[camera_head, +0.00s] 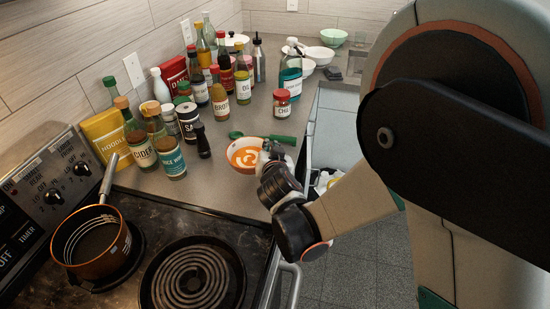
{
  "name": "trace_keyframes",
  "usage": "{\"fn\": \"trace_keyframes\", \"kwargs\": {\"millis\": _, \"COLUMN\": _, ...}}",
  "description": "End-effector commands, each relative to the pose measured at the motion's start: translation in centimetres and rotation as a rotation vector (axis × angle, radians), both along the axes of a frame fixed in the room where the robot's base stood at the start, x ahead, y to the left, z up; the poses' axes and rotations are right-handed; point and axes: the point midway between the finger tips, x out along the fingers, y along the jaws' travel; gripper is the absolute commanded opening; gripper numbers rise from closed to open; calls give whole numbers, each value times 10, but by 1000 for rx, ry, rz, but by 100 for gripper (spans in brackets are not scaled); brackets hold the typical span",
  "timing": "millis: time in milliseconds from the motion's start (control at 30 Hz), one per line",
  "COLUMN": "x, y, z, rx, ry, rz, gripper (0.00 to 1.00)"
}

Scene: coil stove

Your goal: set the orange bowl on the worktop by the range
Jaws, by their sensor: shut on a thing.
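The orange bowl (244,154), with a pale pattern inside, is at the worktop (205,193) just beyond the range's back right corner. It looks upright or nearly so; I cannot tell whether its base touches the worktop. My gripper (270,155) comes in from the right and is shut on the bowl's right side. The fingertips are mostly hidden by the gripper body. The range (150,225) fills the lower left, with a bare coil burner (193,283) in front.
A copper-coloured pan (92,248) stands on the left burner. Several bottles and jars crowd the worktop behind and left of the bowl. A green-handled utensil (262,137) lies just behind it. A red-lidded jar (282,103) and pale bowls (320,55) stand farther back.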

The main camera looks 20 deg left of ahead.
Motion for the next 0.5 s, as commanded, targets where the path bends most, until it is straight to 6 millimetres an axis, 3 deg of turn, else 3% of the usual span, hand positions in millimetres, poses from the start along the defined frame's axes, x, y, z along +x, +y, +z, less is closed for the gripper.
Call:
{"fn": "trace_keyframes", "kwargs": {"millis": 267, "x": 0, "y": 0, "z": -39, "rx": 0, "ry": 0, "rz": 0, "gripper": 0}}
{"fn": "trace_keyframes", "kwargs": {"millis": 500, "x": 0, "y": 0, "z": -40, "rx": 0, "ry": 0, "rz": 0, "gripper": 0}}
